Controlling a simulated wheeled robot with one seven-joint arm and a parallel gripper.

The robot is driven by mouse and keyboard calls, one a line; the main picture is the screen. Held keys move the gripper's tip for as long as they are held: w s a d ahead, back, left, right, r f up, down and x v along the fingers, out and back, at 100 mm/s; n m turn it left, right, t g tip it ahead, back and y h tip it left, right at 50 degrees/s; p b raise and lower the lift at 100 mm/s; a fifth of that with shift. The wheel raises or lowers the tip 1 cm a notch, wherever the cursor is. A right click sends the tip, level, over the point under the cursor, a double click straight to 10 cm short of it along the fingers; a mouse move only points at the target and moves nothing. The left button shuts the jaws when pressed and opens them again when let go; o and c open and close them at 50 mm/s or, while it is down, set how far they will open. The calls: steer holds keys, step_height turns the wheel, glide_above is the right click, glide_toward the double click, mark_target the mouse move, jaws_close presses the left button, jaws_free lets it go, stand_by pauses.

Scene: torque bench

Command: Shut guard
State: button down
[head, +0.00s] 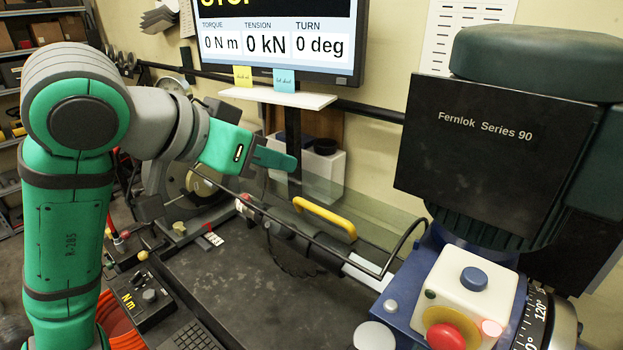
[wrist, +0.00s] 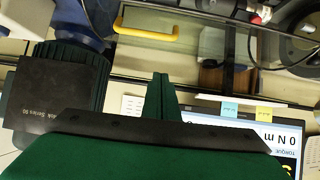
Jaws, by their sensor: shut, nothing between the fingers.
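The guard is a clear panel (head: 370,218) at the back of the dark bench, with a yellow bar handle (head: 325,218) along it. Whether it stands open is hard to tell through the clear sheet. The handle also shows at the top of the wrist view (wrist: 148,33). My gripper (head: 290,162) is shut and empty, in the air above and slightly left of the handle, apart from it. In the wrist view my fingers (wrist: 162,92) are together, pointing up the picture with the handle beyond their tips.
A monitor (head: 275,40) and a small white shelf (head: 278,97) stand behind my gripper. The bulky Fernlok machine (head: 490,140) fills the right side, with a red-button box (head: 465,300) in front. A bent black rod (head: 310,240) crosses above the bench, whose middle is bare.

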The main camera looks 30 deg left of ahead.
glide_above(299, 222)
steer(key=w+d, duration=0.1)
steer(key=w, duration=0.2)
steer(key=f, duration=0.5)
steer(key=shift+w+f, duration=0.2)
steer(key=shift+f, duration=0.05)
steer(key=s+f, duration=0.1)
steer(key=s, duration=0.1)
steer(key=shift+s+a+f, duration=0.3)
steer(key=shift+a+f, duration=0.05)
steer(key=shift+f, duration=0.05)
steer(key=shift+s+f, duration=0.25)
steer(key=shift+s, duration=0.2)
steer(key=shift+a+f, duration=0.1)
steer(key=shift+a, duration=0.05)
